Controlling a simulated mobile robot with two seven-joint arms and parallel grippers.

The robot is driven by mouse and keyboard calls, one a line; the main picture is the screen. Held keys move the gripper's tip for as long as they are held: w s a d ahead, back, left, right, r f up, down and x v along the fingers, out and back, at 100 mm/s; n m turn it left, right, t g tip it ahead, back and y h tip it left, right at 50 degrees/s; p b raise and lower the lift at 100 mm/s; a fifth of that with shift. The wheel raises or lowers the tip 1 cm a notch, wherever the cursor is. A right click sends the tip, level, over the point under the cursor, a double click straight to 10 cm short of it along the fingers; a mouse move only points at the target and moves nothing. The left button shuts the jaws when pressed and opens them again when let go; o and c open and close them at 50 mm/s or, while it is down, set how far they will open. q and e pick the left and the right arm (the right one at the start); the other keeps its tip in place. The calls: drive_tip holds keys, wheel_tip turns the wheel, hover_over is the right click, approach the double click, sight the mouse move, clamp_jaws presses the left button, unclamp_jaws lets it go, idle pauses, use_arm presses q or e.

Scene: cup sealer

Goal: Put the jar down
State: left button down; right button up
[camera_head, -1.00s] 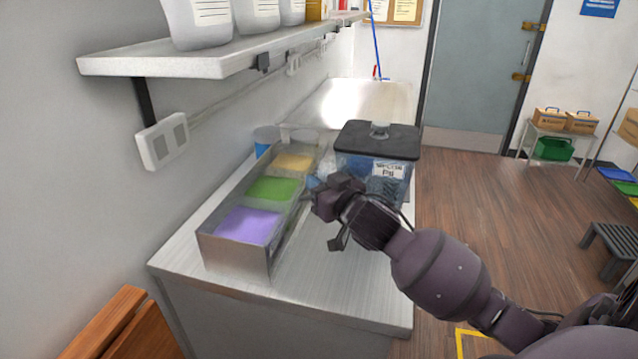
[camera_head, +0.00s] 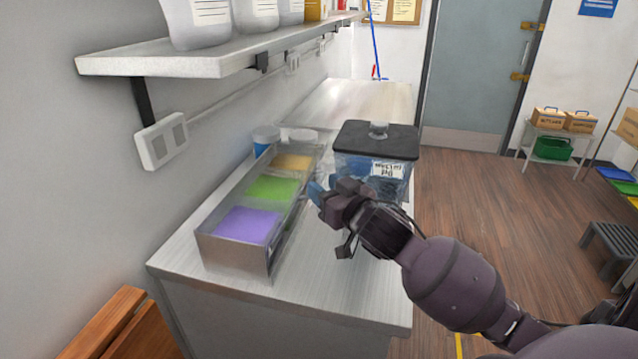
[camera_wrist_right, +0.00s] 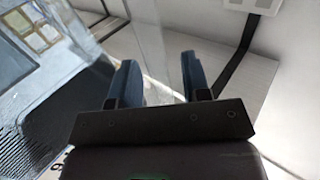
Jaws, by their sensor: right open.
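A small round jar with a pale lid and blue body (camera_head: 262,150) stands on the counter behind the tray, near the wall. My right gripper (camera_head: 322,187) is beside the tray's right wall, in front of the lidded container. Its two blue fingers point up and left, apart from both round things. In the right wrist view the fingers (camera_wrist_right: 160,58) are spread with nothing between them. My left gripper is not in view.
A metal tray (camera_head: 232,258) holds purple, green and tan sections. A clear container with a black lid (camera_head: 375,138) stands close behind my right gripper. A wall shelf (camera_head: 160,65) with bottles hangs above. The counter's front (camera_head: 330,290) is bare.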

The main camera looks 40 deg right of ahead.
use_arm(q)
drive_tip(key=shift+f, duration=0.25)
use_arm(e)
drive_tip(key=s, duration=0.9)
drive_tip(key=shift+s, duration=0.2)
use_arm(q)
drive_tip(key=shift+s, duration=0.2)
